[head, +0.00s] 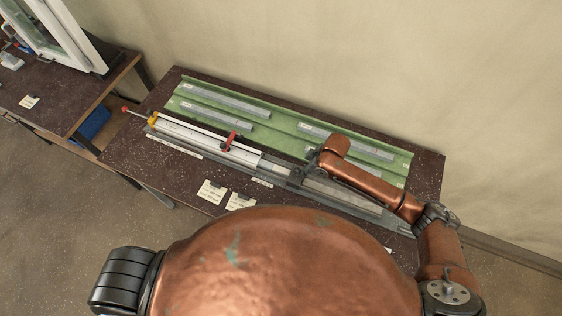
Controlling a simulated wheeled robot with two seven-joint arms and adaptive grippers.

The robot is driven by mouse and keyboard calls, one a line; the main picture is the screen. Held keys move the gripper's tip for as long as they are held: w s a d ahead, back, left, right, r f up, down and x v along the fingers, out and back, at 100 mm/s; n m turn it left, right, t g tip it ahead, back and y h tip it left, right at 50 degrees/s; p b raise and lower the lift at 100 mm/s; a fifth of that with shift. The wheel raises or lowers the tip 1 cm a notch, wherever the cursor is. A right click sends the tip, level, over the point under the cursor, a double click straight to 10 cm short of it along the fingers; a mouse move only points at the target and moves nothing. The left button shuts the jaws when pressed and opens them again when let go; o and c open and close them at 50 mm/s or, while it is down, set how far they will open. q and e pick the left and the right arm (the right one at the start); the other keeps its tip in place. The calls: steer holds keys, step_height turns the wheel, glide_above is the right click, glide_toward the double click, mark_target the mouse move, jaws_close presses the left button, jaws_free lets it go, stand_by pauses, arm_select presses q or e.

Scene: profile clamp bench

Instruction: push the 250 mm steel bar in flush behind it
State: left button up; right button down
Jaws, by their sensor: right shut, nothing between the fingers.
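A long clamp fixture (352,200) lies along the front of the bench. A white profile (190,136) sits in its left half, under a red clamp (229,141). My right arm reaches in from the right, low over the fixture. My left gripper is out of view.
A green tray (285,118) behind the fixture holds several grey steel bars (225,99). A red-knobbed rod with a yellow part (153,119) is at the fixture's left end. Paper labels (211,191) lie at the bench's front edge. Another table (60,90) stands at left.

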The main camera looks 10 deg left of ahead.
mark_target(294, 167)
steer(key=shift+w+a, duration=0.25)
steer(key=shift+a, duration=0.65)
steer(key=shift+w+a, duration=0.2)
steer(key=shift+a, duration=0.75)
steer(key=shift+w+a, duration=0.25)
steer(key=shift+a, duration=0.65)
steer(key=shift+w+a, duration=0.15)
steer(key=shift+a, duration=0.35)
steer(key=shift+d, duration=0.1)
steer(key=shift+s+d+r+p, duration=0.15)
steer(key=shift+s+d+p, duration=0.05)
steer(key=shift+d+p, duration=0.45)
step_height(294, 167, up, 7)
steer(key=p, duration=0.7)
